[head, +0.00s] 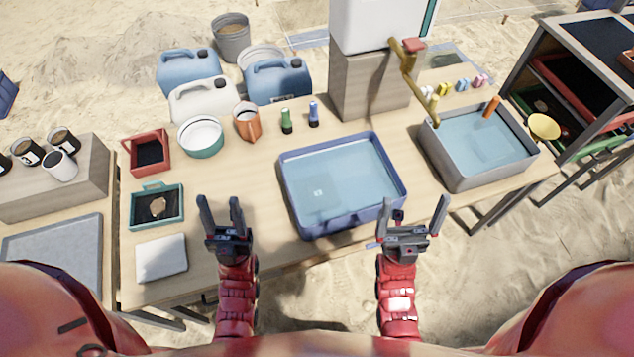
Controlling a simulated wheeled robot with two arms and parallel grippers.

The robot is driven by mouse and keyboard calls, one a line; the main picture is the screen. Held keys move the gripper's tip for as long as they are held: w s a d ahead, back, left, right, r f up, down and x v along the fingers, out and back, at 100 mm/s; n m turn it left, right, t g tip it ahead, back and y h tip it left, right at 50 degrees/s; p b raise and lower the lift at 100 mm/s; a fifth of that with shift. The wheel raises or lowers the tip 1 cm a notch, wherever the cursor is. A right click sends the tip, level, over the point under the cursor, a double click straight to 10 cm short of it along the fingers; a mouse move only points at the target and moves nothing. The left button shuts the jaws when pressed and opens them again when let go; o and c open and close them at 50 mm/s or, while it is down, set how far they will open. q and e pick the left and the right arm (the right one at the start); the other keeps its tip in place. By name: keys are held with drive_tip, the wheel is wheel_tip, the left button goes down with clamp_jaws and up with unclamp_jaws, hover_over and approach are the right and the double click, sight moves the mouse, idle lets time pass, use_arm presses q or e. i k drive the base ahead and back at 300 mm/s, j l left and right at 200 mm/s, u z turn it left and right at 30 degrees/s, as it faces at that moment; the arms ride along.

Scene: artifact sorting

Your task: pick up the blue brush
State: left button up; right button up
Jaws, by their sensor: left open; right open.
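The blue brush (313,114) appears to be the small upright blue item on the table behind the blue basin, just right of a similar green one (286,121). Its bristles are too small to make out. My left gripper (220,202) is open and empty over the table, left of the blue basin and well in front of the brush. My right gripper (420,210) is open and empty near the table's front edge, by the basin's front right corner, far from the brush. A small blue and red thing (373,245) beside the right gripper is unclear.
The water-filled blue basin (343,228) stands mid-table. A grey basin (455,175) holding an orange item (491,107) is right. A tap block (365,85) stands behind. Table between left gripper and mug is clear.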

sight(314, 122)
drive_tip(key=i+j+u, duration=0.1)
drive_tip(key=i, duration=0.4)
drive_tip(key=i+j+u, duration=0.15)
drive_tip(key=i, duration=0.3)
